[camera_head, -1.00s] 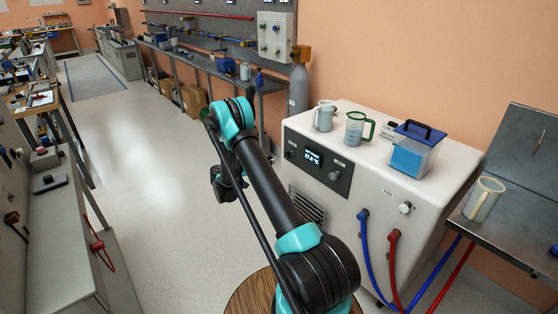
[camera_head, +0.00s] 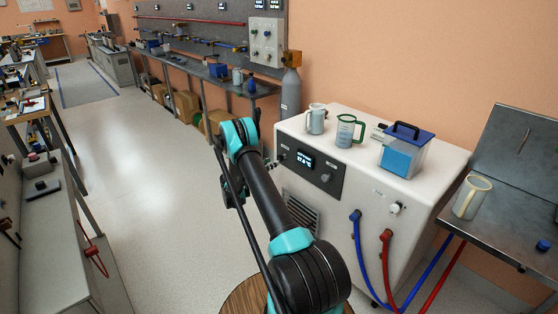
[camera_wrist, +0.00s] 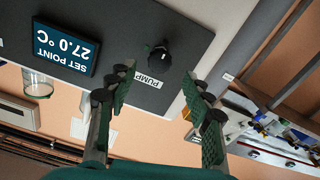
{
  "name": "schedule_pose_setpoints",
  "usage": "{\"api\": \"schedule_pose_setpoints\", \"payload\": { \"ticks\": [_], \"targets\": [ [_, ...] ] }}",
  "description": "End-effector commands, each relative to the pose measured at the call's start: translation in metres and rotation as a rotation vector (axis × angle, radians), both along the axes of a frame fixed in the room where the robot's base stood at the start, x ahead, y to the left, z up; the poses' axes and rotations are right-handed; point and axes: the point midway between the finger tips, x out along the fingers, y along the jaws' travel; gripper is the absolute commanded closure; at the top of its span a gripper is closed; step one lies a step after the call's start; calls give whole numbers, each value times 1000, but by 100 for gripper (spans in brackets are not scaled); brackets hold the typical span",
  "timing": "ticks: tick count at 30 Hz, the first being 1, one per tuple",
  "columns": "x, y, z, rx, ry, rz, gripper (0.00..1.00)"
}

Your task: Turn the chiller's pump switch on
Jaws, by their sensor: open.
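The chiller (camera_head: 335,215) is a white box at the right in the head view, with a dark control panel (camera_head: 325,192) on its front. In the wrist view, turned over, the panel (camera_wrist: 120,28) carries a display (camera_wrist: 66,48) reading set point 27.0 °C. Beside it is the black pump switch (camera_wrist: 159,57), a round knob labelled PUMP. Its on or off position cannot be told. My gripper (camera_wrist: 158,82) is open and empty, its fingers spread to either side of the knob in the picture, apart from it. In the head view my arm hides most of the gripper.
Two jugs (camera_head: 316,120) (camera_head: 346,131) and a blue-lidded container (camera_head: 403,150) stand on the chiller. Blue (camera_head: 361,262) and red (camera_head: 387,265) hoses hang from its front. A gas cylinder (camera_head: 291,95) stands behind it. The floor (camera_head: 150,180) to the left is clear.

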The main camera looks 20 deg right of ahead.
Motion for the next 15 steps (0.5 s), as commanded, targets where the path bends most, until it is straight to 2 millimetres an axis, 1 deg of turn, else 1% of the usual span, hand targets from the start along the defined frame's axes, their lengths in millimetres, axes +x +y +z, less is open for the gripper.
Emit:
{"api": "schedule_pose_setpoints", "payload": {
  "ticks": [1,6,9,15],
  "targets": [
    [3,-11,0,0,0,-3,49],
    [13,-37,0,0,0,-2,49],
    [17,-48,0,0,0,-2,49],
    [21,-58,0,0,0,0,49]
  ]
}}
